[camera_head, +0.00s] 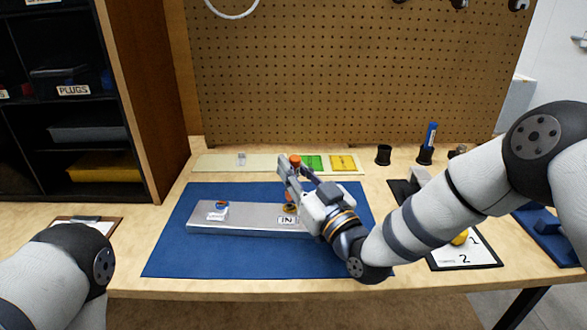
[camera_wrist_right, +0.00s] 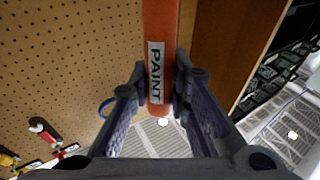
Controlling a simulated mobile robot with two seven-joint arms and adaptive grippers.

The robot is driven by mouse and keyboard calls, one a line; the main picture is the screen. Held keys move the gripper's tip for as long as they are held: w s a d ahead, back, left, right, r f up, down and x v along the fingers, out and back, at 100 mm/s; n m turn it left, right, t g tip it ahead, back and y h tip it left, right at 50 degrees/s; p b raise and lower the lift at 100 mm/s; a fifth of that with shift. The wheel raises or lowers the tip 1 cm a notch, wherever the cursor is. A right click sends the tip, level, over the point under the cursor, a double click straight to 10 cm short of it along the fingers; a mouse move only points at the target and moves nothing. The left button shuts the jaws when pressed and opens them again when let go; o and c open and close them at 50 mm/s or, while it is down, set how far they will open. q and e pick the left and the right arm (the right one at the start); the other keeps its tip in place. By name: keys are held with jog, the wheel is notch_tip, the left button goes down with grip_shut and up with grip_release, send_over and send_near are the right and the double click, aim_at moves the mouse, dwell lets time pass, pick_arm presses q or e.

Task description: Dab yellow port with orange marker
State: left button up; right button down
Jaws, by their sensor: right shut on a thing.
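My right gripper (camera_head: 305,181) is shut on the orange marker (camera_head: 295,161), which it holds upright over the metal block. In the right wrist view the marker (camera_wrist_right: 161,30), labelled PAINT, sits between the fingers of my right gripper (camera_wrist_right: 160,88). The marker's lower end is at the yellow port (camera_head: 289,208), beside the IN label. I cannot tell whether the tip touches the port. The metal block (camera_head: 250,223) lies on the blue mat (camera_head: 180,258). A blue port (camera_head: 218,206) is at its left end. My left gripper is out of view.
Behind the mat is a pale strip with a green pad (camera_head: 313,162) and a yellow pad (camera_head: 344,162). A black cup (camera_head: 383,155) and a holder with a blue marker (camera_head: 430,135) stand back right. A numbered board (camera_head: 466,255) lies right.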

aim_at(294, 155)
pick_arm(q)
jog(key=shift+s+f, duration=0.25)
pick_arm(e)
jog(key=shift+f, duration=0.6)
jog(key=shift+f, duration=0.15)
dwell(0.9)
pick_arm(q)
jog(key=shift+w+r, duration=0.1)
pick_arm(e)
notch_tip(294, 155, up, 8)
jog(key=p, duration=0.2)
jog(key=shift+f+p, duration=0.2)
jog(key=shift+p, duration=0.15)
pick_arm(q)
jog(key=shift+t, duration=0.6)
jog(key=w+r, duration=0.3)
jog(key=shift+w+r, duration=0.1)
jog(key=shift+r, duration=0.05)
pick_arm(e)
jog(key=shift+f, duration=0.2)
